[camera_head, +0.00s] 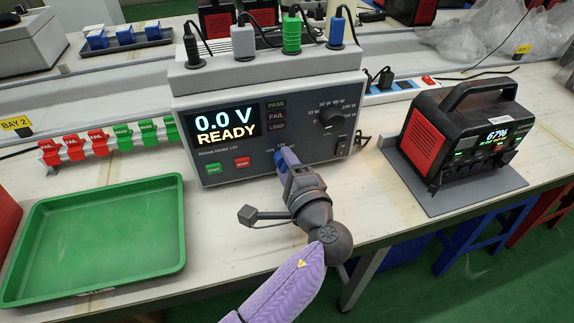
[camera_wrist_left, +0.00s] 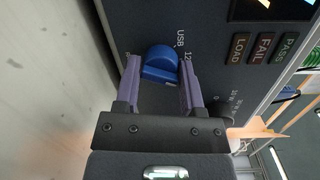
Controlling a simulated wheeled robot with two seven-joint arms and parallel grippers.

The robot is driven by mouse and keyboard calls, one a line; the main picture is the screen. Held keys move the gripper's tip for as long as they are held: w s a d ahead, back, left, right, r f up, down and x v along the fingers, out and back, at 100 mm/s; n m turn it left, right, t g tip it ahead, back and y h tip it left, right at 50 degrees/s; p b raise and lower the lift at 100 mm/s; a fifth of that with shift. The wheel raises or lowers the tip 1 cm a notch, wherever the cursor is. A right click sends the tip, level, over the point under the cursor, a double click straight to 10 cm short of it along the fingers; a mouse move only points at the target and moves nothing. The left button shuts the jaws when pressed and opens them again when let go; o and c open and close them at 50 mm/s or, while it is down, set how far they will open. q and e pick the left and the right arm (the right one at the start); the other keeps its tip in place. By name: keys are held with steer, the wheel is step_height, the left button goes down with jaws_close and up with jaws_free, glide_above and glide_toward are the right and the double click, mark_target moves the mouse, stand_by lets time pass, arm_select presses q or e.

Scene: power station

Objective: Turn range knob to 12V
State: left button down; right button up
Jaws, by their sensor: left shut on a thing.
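The grey tester box (camera_head: 215,165) stands on the bench, and its screen (camera_head: 225,122) reads "0.0 V READY". The blue range knob (camera_wrist_left: 160,62) is low on its front panel, with the printed labels "USB" and a partly hidden "12" beside it. In the head view only a blue bit of the knob shows past the fingers. My left gripper (camera_head: 286,160) reaches the panel there. In the left wrist view its two purple fingers (camera_wrist_left: 159,74) stand on either side of the knob, shut on it. I cannot tell which label the knob points to. My right gripper is not in view.
A black knob (camera_head: 332,118) with watt labels sits up and right of the range knob. Green and red buttons (camera_head: 242,162) are to its left. A black and red power station (camera_head: 460,135) stands on the right, a green tray (camera_head: 165,230) at the left front.

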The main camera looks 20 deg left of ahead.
arm_select(q)
steer(key=n, duration=0.3)
steer(key=shift+r+h+b, duration=0.1)
steer(key=shift+h+b, duration=0.2)
steer(key=shift+b, duration=0.05)
steer(key=shift+n, duration=0.5)
steer(key=shift+c, duration=1.2)
jaws_free()
steer(key=shift+a, duration=0.1)
